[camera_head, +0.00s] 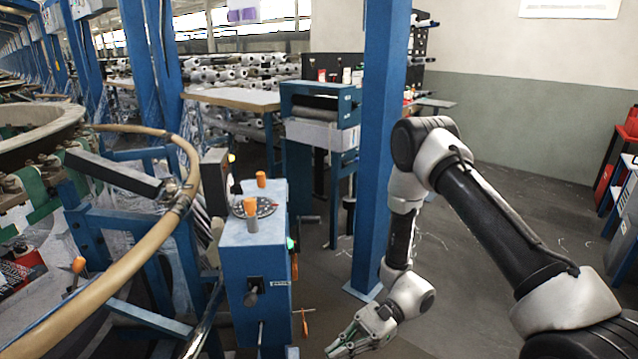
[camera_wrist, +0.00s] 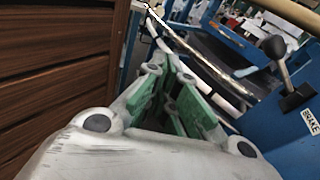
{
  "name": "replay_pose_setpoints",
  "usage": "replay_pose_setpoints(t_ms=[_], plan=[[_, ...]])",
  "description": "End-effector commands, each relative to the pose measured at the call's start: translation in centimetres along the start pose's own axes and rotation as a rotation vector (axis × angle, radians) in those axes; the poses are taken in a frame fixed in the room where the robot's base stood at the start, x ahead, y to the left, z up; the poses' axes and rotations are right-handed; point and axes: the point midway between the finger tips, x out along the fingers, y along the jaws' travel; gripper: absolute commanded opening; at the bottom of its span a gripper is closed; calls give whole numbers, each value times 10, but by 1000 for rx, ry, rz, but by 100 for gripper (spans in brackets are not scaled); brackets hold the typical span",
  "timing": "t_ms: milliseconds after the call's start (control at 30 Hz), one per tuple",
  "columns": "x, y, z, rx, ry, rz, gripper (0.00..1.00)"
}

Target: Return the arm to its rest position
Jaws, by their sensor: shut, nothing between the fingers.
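My arm reaches in from the right in the head view and bends down at the elbow. My gripper (camera_head: 345,345) hangs low, near the bottom of the picture, to the right of the blue control box (camera_head: 250,258). In the wrist view my gripper (camera_wrist: 172,100) points forward with its green-padded fingers close together, and nothing shows between them. The blue box (camera_wrist: 270,135) stands to the right there, with a black-knobbed lever and a BRAKE label. The gripper appears apart from the box.
A blue post (camera_head: 378,150) stands just behind my forearm. The loom's curved tan rail (camera_head: 150,262) runs at the left. A brown slatted surface (camera_wrist: 55,60) fills the wrist view's left. Grey floor (camera_head: 490,230) is open behind my arm; a red and blue rack (camera_head: 622,190) stands far right.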

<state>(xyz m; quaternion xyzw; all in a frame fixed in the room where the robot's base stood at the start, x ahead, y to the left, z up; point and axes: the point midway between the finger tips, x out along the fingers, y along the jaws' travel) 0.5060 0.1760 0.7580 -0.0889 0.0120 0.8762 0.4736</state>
Motion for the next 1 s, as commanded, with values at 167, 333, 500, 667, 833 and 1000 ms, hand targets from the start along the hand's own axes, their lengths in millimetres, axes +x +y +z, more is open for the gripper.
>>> replay_pose_setpoints(t_ms=[167, 333, 500, 667, 833, 1000], plan=[[-42, 34, 38, -114, 129, 197, 0], [-100, 64, 78, -270, 305, 376, 0], [-162, 89, 121, -441, 523, 524, 0], [-214, 110, 161, -587, 740, 626, 0], [-260, 132, 206, -718, 979, 698, 0], [-290, 158, 252, -820, 1215, 729, 0]])
